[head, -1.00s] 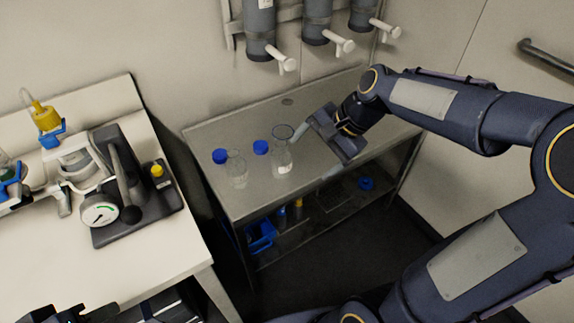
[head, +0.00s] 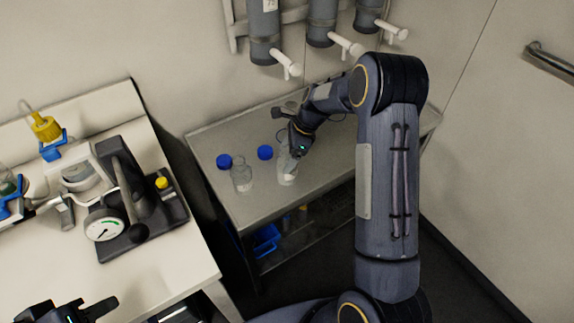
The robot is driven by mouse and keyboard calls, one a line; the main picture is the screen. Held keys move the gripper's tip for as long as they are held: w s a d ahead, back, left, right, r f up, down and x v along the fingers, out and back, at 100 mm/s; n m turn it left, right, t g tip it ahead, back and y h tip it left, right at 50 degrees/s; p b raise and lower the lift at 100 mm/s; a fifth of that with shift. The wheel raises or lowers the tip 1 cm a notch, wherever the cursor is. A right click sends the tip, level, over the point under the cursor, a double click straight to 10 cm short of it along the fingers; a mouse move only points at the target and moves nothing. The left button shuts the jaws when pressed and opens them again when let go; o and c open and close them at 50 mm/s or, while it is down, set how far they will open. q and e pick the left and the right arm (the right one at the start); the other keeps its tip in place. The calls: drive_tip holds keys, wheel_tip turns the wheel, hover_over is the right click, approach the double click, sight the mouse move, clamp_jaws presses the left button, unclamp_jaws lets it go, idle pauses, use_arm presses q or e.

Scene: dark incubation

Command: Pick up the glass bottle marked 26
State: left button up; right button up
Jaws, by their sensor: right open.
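Two clear glass bottles stand upright and uncapped on the metal table (head: 330,160). The left bottle (head: 241,178) is unobstructed. The right bottle (head: 287,172) has its upper part covered by my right gripper (head: 290,138). No number can be read on either one, so I cannot tell which is marked 26. My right gripper is open at the neck of the right bottle; whether it touches the glass is unclear. My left gripper (head: 82,311) shows only in part at the bottom left, away from the bottles; its jaw state is unclear.
Blue caps (head: 224,161) and (head: 265,152) lie beside the bottles. Grey dispensers with white taps (head: 292,70) hang on the wall above. A white bench (head: 165,255) with a gauge device (head: 104,226) stands left. A lower shelf holds a blue item (head: 265,240).

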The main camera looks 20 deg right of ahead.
drive_tip(key=shift+x, duration=1.35)
drive_tip(key=c, duration=1.2)
drive_tip(key=shift+r, duration=0.15)
